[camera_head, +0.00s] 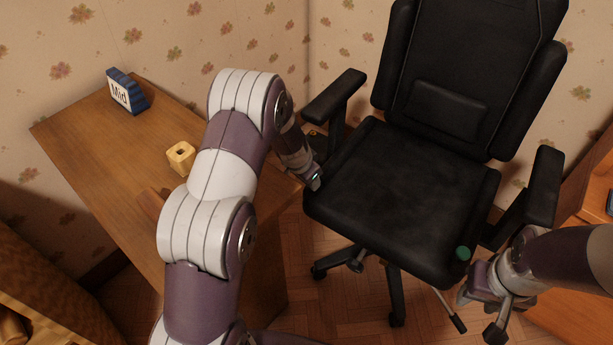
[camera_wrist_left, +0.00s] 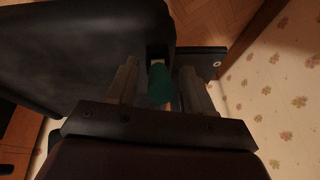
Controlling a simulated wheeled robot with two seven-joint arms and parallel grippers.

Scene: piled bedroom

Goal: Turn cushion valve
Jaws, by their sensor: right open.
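The black office chair (camera_head: 415,200) stands in the corner with its seat towards me. A green valve knob (camera_head: 462,253) sits at the seat's right front corner. My right gripper (camera_head: 476,286) is open just below and right of it, apart from it. My left gripper (camera_head: 314,181) is at the seat's left edge, below the left armrest. In the left wrist view, a teal-green knob (camera_wrist_left: 160,84) stands between the left gripper's fingers (camera_wrist_left: 160,90), with narrow gaps beside it. The knob's far end is hidden by the chair side.
A wooden desk (camera_head: 100,160) at left carries a blue-and-white "Mid" block (camera_head: 126,92) and a yellow holed block (camera_head: 181,157). The armrests (camera_head: 334,97) stick out near both grippers. A lever (camera_head: 450,311) hangs under the seat. Another wooden surface (camera_head: 570,300) is at right.

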